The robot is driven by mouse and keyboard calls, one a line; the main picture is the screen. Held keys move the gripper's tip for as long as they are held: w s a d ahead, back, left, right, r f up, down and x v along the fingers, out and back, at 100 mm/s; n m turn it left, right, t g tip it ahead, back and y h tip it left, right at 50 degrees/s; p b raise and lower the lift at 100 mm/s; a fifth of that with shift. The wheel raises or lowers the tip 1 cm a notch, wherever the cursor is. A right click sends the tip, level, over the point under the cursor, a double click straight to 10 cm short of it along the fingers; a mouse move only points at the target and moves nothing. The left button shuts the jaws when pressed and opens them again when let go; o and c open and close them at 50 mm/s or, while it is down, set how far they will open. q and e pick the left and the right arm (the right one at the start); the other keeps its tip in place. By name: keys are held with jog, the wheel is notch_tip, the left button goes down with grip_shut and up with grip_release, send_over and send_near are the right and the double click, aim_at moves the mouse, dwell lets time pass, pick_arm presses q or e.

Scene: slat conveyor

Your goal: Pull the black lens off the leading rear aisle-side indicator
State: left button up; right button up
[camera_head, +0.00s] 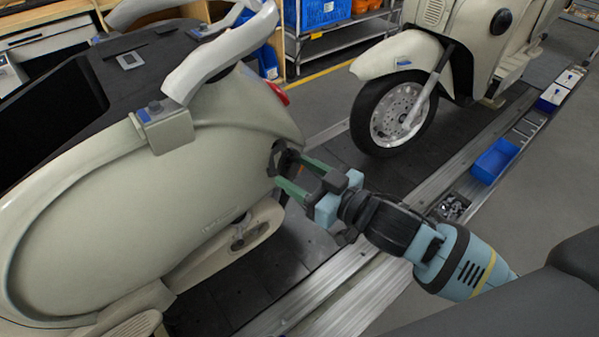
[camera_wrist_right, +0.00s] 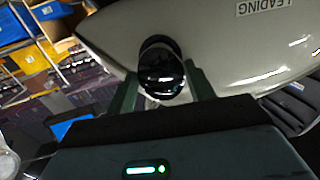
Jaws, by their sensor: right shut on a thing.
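The leading scooter (camera_head: 130,220) is cream-coloured and fills the left of the head view; its body (camera_wrist_right: 230,45) carries a "LEADING" label in the right wrist view. The glossy black lens (camera_wrist_right: 160,75) of the indicator sits at the rear of the body, in front of a dark round base. My right gripper (camera_head: 283,172) reaches the scooter's rear side from the right. Its green fingers (camera_wrist_right: 163,88) are shut on the black lens, one on each side. In the head view the lens is mostly hidden by the fingers. My left gripper is not in view.
A second cream scooter (camera_head: 460,40) stands behind on the slat conveyor. A blue bin (camera_head: 494,160) and a small tray of dark parts (camera_head: 453,208) sit along the conveyor's right edge. Shelves with blue crates (camera_head: 322,12) stand at the back. Grey floor is clear at right.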

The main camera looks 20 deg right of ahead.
jog(key=shift+s+d, duration=0.1)
jog(key=shift+s, duration=0.05)
jog(key=shift+s+d, duration=0.1)
jog(key=shift+s, duration=0.05)
dwell(0.4)
dwell(0.5)
jog(key=shift+s+d, duration=0.1)
jog(key=shift+s, duration=0.05)
jog(key=shift+s+d, duration=0.25)
jog(key=shift+s, duration=0.05)
jog(key=shift+s+d+r+p, duration=0.1)
jog(key=shift+s+d+p, duration=0.1)
jog(key=shift+s+p, duration=0.15)
jog(key=shift+s, duration=0.1)
